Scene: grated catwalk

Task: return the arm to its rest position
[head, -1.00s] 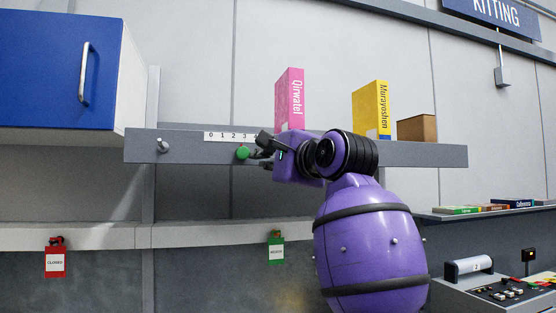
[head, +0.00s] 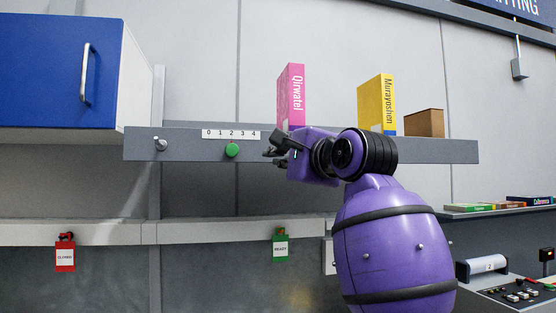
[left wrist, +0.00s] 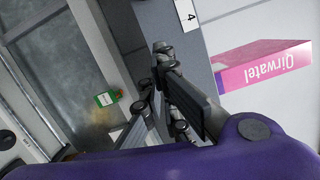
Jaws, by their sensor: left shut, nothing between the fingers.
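My left gripper (head: 272,154) is in front of the grey shelf's front edge, a little below and left of the pink box. It is shut and empty, and its dark fingers show close together in the left wrist view (left wrist: 160,75). My purple left arm (head: 388,245) rises from the lower right and bends left at a black joint. The green knob (head: 232,150) on the shelf edge is left of the fingertips, apart from them. It sits below about the 2 of the number strip (head: 231,134). My right gripper is not in view.
The shelf (head: 190,149) carries a pink box (head: 291,95), a yellow box (head: 378,103) and a brown box (head: 424,123). A blue cabinet (head: 50,65) hangs at upper left. Red (head: 65,255) and green (head: 280,247) tags hang below. A control panel (head: 515,295) stands at lower right.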

